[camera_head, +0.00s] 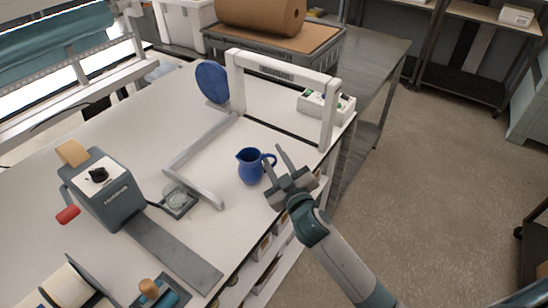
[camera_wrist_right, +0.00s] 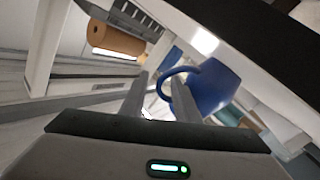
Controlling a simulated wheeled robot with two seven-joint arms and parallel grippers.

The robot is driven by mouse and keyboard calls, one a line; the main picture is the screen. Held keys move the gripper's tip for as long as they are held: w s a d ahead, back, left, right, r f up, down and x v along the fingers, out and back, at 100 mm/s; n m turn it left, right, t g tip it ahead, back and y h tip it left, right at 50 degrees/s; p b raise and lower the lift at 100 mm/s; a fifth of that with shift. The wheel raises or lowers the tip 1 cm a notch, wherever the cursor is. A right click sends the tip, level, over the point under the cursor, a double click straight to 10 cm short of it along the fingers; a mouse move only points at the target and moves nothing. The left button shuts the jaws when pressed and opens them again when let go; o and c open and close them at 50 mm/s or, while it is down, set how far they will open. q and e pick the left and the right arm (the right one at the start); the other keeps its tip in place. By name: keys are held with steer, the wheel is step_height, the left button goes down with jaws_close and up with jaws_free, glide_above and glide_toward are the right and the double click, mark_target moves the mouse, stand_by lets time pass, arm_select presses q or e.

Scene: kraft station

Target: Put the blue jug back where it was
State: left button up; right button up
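In the right wrist view the jug (camera_wrist_right: 212,88) is just beyond the fingers. Its handle loop lies at the fingertips there, overlapping the right-hand finger. I cannot tell whether the fingers touch it. My left gripper is out of view.
A white gantry frame (camera_head: 284,72) rises behind the jug, with a blue disc (camera_head: 212,82) at its left. A grey machine (camera_head: 103,190) with a red knob stands at the left. A white box (camera_head: 326,104) with a green button is behind.

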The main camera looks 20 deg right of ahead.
steer(key=shift+s+b, duration=0.3)
steer(key=shift+s, duration=0.35)
steer(key=s+b, duration=0.3)
steer(key=s, duration=0.7)
steer(key=shift+s+d, duration=0.35)
stand_by(1.5)
